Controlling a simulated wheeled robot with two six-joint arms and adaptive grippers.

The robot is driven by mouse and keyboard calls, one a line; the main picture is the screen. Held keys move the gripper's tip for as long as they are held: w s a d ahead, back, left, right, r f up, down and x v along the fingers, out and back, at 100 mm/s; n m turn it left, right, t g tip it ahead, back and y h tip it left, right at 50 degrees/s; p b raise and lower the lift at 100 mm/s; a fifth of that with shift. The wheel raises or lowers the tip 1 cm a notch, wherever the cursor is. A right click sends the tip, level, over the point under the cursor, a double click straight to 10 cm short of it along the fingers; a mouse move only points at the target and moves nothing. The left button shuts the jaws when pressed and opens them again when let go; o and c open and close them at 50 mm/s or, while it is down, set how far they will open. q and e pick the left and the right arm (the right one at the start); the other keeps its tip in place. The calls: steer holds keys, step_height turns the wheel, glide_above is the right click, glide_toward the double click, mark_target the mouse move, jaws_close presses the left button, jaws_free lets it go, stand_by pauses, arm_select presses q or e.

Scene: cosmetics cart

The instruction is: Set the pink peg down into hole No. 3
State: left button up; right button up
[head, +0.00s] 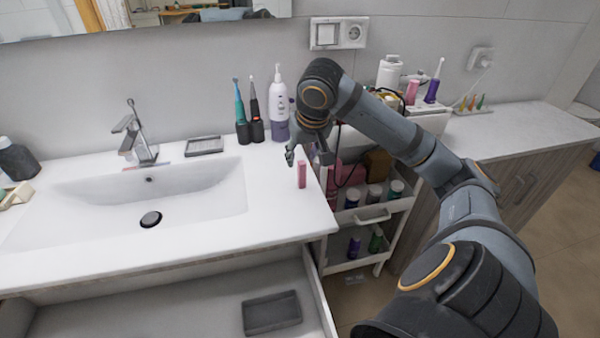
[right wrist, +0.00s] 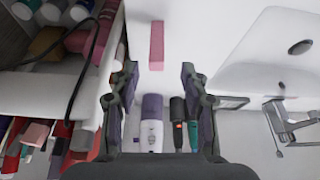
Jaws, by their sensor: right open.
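The pink peg (head: 301,174) is a small pink block on the white counter, right of the sink and near the counter's right end. It looks upright in the head view. In the right wrist view the peg (right wrist: 156,45) shows beyond my fingertips, roughly centred between them. My right gripper (head: 308,156) is open and empty, close above and behind the peg, with its fingers (right wrist: 160,72) apart. I see no contact with the peg. I cannot make out hole No. 3 or any hole numbers. My left gripper is not in view.
Toothbrushes (head: 247,115) and a purple-white bottle (head: 279,110) stand behind at the wall. The sink (head: 140,190) is left. A loaded white cart (head: 372,214) stands right of the counter. A drawer with a grey tray (head: 271,313) is open below.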

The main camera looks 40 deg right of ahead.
mark_target(303, 163)
steer(key=shift+d+f, duration=0.15)
steer(key=shift+f, duration=0.5)
steer(key=x, duration=0.3)
steer(key=shift+w+d+f, duration=0.1)
steer(key=shift+w+f, duration=0.1)
steer(key=shift+w, duration=0.05)
steer(key=shift+f, duration=0.1)
steer(key=shift+s, duration=0.1)
steer(key=shift+c, duration=0.2)
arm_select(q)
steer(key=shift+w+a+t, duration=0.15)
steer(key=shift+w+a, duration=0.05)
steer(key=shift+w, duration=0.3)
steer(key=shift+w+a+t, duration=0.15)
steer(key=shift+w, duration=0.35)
arm_select(e)
jaws_close()
